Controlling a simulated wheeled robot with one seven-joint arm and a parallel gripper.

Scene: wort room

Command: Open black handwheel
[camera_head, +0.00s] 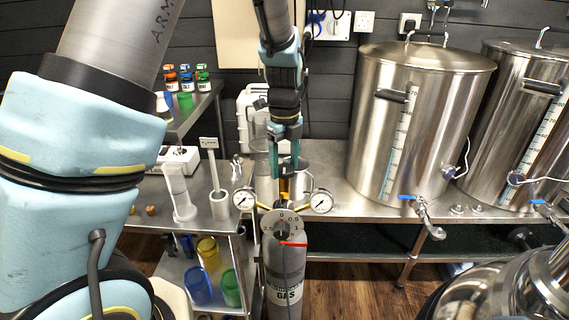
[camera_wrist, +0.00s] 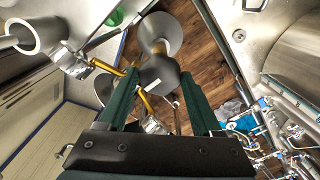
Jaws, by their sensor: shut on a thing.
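The black handwheel (camera_wrist: 160,75) is a round dark cap in the wrist view, between the tips of my gripper's two green fingers. It tops the brass valve of a grey gas cylinder (camera_head: 286,285). My gripper (camera_head: 287,172) points straight down over the cylinder in the head view and is shut on the handwheel; it also shows in the wrist view (camera_wrist: 160,80). In the head view the fingers mostly hide the handwheel. I cannot tell how far it is turned.
Two gauges (camera_head: 242,200) (camera_head: 321,202) flank the valve, and a round dial (camera_head: 284,223) sits in front below it. Steel kettles (camera_head: 420,125) stand on the bench at right. A shelf with coloured cups (camera_head: 198,285) is at left.

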